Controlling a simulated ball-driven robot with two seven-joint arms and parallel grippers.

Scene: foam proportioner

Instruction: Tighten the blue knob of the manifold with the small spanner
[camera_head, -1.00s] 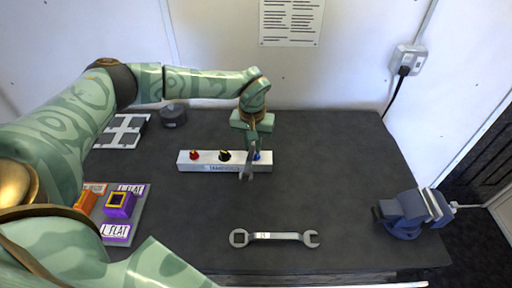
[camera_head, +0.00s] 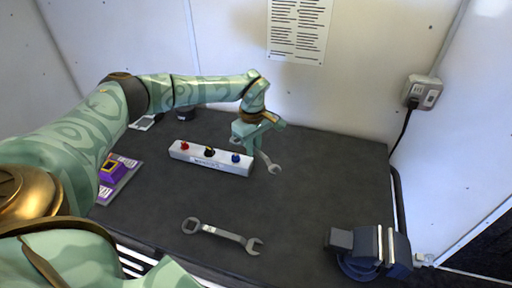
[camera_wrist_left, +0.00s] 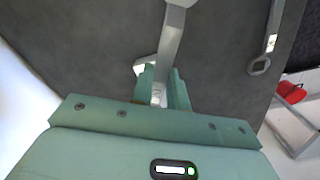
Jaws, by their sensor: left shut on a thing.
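The white manifold (camera_head: 190,153) lies on the dark bench with a red knob (camera_head: 185,146), a black knob (camera_head: 209,151) and a blue knob (camera_head: 235,158) at its right end. My left gripper (camera_head: 258,146) is shut on the small spanner (camera_head: 270,163), just right of and behind the blue knob. The spanner's open end points down and right, apart from the blue knob. In the left wrist view, the small spanner (camera_wrist_left: 171,45) extends away from my left gripper (camera_wrist_left: 160,92). The fingers partly hide its grip. My right gripper is not in view.
A larger spanner (camera_head: 222,234) lies at the bench front; it also shows in the left wrist view (camera_wrist_left: 269,40). A blue vise (camera_head: 367,246) stands at front right. The bench right of the manifold is clear.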

